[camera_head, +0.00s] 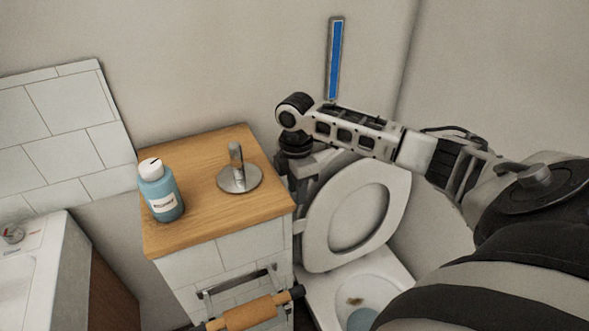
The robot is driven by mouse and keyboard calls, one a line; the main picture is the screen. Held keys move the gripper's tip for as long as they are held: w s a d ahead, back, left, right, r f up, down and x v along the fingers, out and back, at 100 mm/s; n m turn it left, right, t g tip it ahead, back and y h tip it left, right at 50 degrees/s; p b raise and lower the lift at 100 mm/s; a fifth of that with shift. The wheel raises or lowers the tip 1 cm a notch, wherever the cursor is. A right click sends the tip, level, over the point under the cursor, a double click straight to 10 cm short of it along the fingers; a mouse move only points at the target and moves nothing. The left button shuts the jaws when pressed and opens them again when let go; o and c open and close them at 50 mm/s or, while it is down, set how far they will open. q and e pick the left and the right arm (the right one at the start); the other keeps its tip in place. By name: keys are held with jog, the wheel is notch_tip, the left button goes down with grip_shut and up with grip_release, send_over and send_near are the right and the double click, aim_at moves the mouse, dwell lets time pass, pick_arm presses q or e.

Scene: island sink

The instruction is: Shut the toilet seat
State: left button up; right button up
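The toilet seat (318,228) is a pale ring standing raised, leaning back over the rear of the toilet. The white toilet bowl (372,268) below it is uncovered, with bluish water and a brown stain inside. My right arm comes in from the right and passes above the seat. My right gripper (299,170) points down at the upper left side of the seat, between it and the wooden-topped cabinet. Its fingers are dark and partly hidden, so I cannot tell their opening or whether they touch the seat. My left gripper is out of view.
The cabinet's wooden top (207,203) stands close left of the toilet, holding a blue bottle (161,191) and a metal fitting (239,172). A roll holder (250,313) juts from its front. A white basin (30,275) is at far left.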

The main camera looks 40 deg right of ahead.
aim_at(297, 222)
jog(key=f, duration=1.2)
jog(key=shift+s+a, duration=0.1)
jog(key=shift+s, duration=0.1)
grip_shut()
